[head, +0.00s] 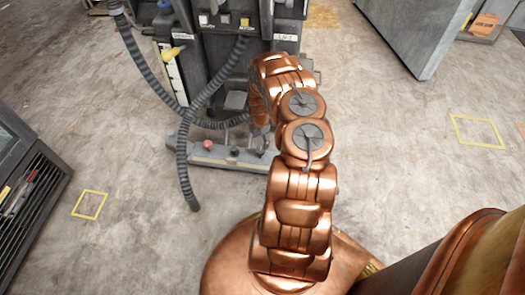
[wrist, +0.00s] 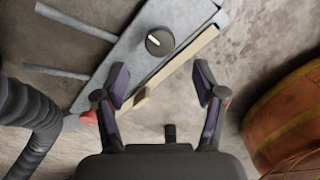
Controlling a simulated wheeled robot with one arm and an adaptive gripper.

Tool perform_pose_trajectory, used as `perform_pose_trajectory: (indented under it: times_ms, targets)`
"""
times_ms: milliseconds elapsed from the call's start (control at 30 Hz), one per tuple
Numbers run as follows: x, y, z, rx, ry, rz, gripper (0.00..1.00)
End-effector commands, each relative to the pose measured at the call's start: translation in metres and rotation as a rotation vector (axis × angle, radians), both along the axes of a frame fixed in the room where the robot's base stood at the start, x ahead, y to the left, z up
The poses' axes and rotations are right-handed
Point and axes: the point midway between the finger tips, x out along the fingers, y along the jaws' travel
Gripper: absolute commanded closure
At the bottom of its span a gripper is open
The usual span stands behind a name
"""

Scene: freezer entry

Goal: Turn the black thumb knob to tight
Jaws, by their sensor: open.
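The black thumb knob (wrist: 160,42) is round with a short white pointer line on its face. In the wrist view it sits on a grey metal strip (wrist: 130,60), near its upper right end. My gripper (wrist: 162,86) is open and empty. Its two fingers are spread below the knob in the wrist view, apart from it. In the head view my arm hides the gripper, and I cannot make out the black knob there.
A red knob (head: 208,146) stands on the grey base ledge (head: 225,158) of the machine; it also shows in the wrist view (wrist: 88,118). Black corrugated hoses (head: 150,80) hang at the left.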

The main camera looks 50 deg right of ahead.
Motion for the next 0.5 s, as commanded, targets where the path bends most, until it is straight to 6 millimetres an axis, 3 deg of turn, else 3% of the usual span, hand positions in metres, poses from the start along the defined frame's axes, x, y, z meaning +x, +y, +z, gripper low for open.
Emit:
perform_pose_trajectory:
  times_ms: [300, 500]
  targets:
    - [-0.001, 0.001, -0.046, 0.001, 0.001, 0.000, 0.30]
    - [0.000, 0.001, -0.067, 0.001, 0.000, -0.002, 0.30]
